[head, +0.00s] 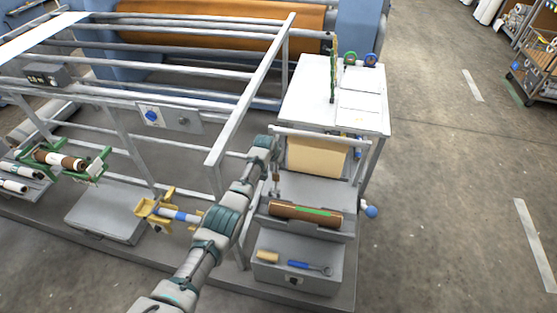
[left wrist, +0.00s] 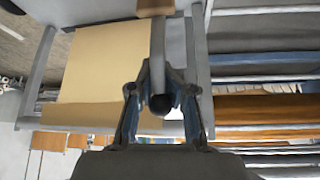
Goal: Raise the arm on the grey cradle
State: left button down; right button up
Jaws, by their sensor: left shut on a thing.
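The grey cradle (head: 346,232) stands at the lower right of the head view and holds a brown roll (head: 285,211) with a green strip. Its arm (head: 276,176) is a slim grey bar with a brown piece low down, standing roughly upright at the cradle's left end. My left gripper (head: 270,152) is at the arm's top. In the left wrist view the gripper (left wrist: 161,92) is shut around the grey arm (left wrist: 157,50), close to its dark round end (left wrist: 160,104). The brown piece (left wrist: 155,8) shows at the top edge. My right gripper is not in view.
A cream panel (head: 318,158) hangs under a grey bar just behind the cradle. A white table (head: 305,92) stands beyond. A grey box (head: 290,274) with a blue-handled tool is in front. Railings are on the left, with a yellow stand (head: 148,207) and green stand (head: 98,163).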

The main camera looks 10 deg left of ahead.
pick_arm(q)
jog(key=shift+w+r, duration=0.25)
jog(key=shift+r, duration=0.05)
jog(key=shift+w, duration=0.1)
jog(key=c, duration=1.2)
grip_release()
jog(key=shift+a, duration=0.1)
jog(key=shift+f, duration=0.2)
jog(key=shift+s, duration=0.2)
jog(key=v, duration=1.2)
jog(key=shift+f, duration=0.1)
